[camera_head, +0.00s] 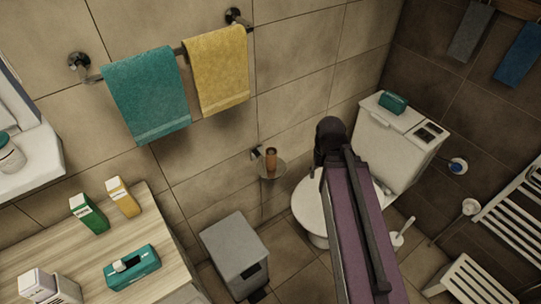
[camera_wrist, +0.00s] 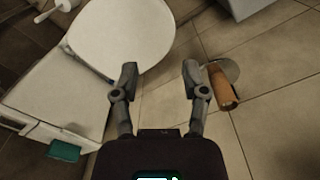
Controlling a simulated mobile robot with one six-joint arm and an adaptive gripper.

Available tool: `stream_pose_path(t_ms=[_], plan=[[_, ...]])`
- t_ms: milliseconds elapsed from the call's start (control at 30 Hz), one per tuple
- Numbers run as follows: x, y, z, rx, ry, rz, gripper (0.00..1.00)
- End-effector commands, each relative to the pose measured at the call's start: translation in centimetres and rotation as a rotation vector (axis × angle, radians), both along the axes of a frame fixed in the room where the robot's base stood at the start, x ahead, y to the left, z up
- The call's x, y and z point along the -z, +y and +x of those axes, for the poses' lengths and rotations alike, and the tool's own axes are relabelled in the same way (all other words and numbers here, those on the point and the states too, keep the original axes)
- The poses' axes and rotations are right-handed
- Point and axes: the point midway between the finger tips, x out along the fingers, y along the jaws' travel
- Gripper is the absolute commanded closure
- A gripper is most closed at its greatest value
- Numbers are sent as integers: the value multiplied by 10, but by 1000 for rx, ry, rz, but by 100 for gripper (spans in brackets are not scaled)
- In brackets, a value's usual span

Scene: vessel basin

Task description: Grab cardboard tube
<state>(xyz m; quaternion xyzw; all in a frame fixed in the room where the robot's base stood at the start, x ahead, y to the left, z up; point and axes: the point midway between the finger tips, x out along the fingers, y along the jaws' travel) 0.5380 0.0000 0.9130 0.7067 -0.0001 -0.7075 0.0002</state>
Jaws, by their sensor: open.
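The cardboard tube (camera_head: 271,159) is a small brown cylinder. In the head view, my arm covers part of the toilet and my fingers are not clearly visible.
The toilet (camera_head: 310,208) stands right of the tube, with a teal box (camera_head: 393,102) on its tank. A grey bin (camera_head: 234,252) stands at lower left. Teal (camera_head: 148,95) and yellow (camera_head: 217,68) towels hang above. A wooden counter (camera_head: 70,262) holds several boxes.

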Motion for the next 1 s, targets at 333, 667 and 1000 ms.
stream_pose_path(t_ms=[333, 667, 1000], plan=[[0, 0, 0, 0, 0, 0, 34], [14, 9, 6, 41, -22, -64, 0], [49, 40, 30, 203, -185, -291, 0]])
